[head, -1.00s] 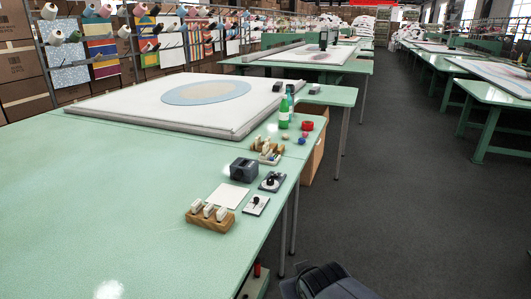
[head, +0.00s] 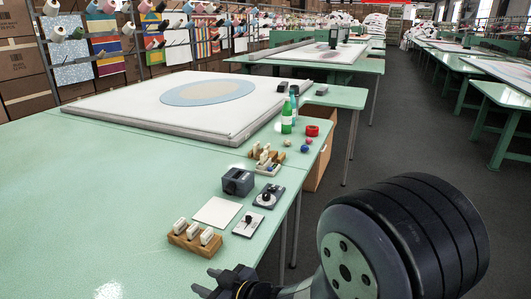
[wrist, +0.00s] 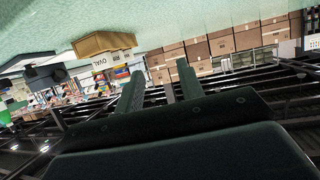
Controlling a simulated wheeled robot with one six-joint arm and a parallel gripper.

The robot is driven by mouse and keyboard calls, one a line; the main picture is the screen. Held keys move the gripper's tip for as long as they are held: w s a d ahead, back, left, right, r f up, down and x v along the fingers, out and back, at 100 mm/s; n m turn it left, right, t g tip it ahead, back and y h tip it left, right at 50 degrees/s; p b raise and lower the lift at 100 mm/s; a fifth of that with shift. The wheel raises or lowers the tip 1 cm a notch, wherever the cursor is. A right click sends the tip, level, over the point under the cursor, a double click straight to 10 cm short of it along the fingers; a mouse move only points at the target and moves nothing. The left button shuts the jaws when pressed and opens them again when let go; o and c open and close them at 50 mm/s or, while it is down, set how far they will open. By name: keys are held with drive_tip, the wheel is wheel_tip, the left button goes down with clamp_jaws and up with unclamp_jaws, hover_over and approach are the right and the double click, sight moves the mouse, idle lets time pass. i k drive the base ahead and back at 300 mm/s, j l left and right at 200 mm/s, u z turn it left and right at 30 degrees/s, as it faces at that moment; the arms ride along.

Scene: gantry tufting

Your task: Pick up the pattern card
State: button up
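A wooden rack (head: 194,238) near the table's right edge holds several upright white cards (head: 205,236). In the wrist view the rack (wrist: 103,43) shows at the upper left, and a white card (wrist: 100,60) in it reads "OVAL". I cannot tell whether other cards are labelled. A flat, blank white square (head: 217,212) lies behind the rack. My gripper (head: 207,281) is in front of the rack, apart from it. In the wrist view its two fingers (wrist: 160,88) stand apart with nothing between them.
A dark grey box (head: 238,181) and two small panels with black knobs (head: 248,224) (head: 268,195) stand behind the rack. Farther back are another wooden rack (head: 262,157), a green bottle (head: 287,118) and a red roll (head: 312,131). The green table (head: 90,215) is clear at left.

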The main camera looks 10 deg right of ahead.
sight(263, 158)
drive_tip(key=i+l+u, duration=0.15)
drive_tip(key=i+l, duration=0.8)
drive_tip(key=i+l+u, duration=0.2)
drive_tip(key=i+l, duration=0.8)
drive_tip(key=l, duration=0.1)
